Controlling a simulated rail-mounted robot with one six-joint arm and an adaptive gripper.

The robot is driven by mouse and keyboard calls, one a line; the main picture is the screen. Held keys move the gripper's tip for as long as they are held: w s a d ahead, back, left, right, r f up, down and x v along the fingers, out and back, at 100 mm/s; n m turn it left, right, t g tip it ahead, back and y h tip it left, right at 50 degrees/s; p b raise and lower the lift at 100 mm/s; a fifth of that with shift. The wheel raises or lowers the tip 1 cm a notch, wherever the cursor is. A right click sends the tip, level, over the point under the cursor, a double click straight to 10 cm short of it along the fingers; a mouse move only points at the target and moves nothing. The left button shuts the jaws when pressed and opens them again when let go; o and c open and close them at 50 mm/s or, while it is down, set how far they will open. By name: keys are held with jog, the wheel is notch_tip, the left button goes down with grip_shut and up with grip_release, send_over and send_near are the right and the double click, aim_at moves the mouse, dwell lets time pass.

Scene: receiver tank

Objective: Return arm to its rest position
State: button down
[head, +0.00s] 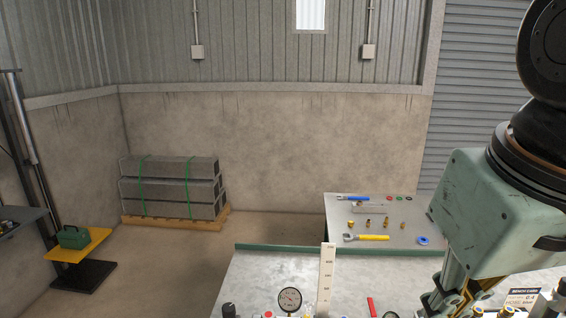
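My arm comes in from the right edge in the head view. My gripper (462,299) is at the lower right, pointing down over the right part of the near workbench (270,264). Its pale green body covers much of that corner. The finger parts run down among small fittings at the bottom edge, and the fingertips are not clear. I cannot tell whether it is open or shut, or whether it touches or holds anything.
A pressure gauge (290,300), an upright white scale (326,278) and a red-handled item (371,307) stand at the bench front. A side table (385,222) behind bears a yellow-handled wrench (367,238) and fittings. Strapped blocks (172,187) stand by the far wall.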

jog(key=shift+m+t, duration=0.4)
jog(key=shift+s+d+f+b, duration=0.1)
jog(key=shift+s+f+b, duration=0.3)
jog(key=shift+s, duration=0.55)
jog(key=shift+s+d+f+b, duration=0.1)
jog(key=shift+s+f+b, duration=0.1)
jog(key=shift+s+f, duration=0.55)
jog(key=shift+s+r, duration=0.1)
jog(key=shift+r, duration=0.1)
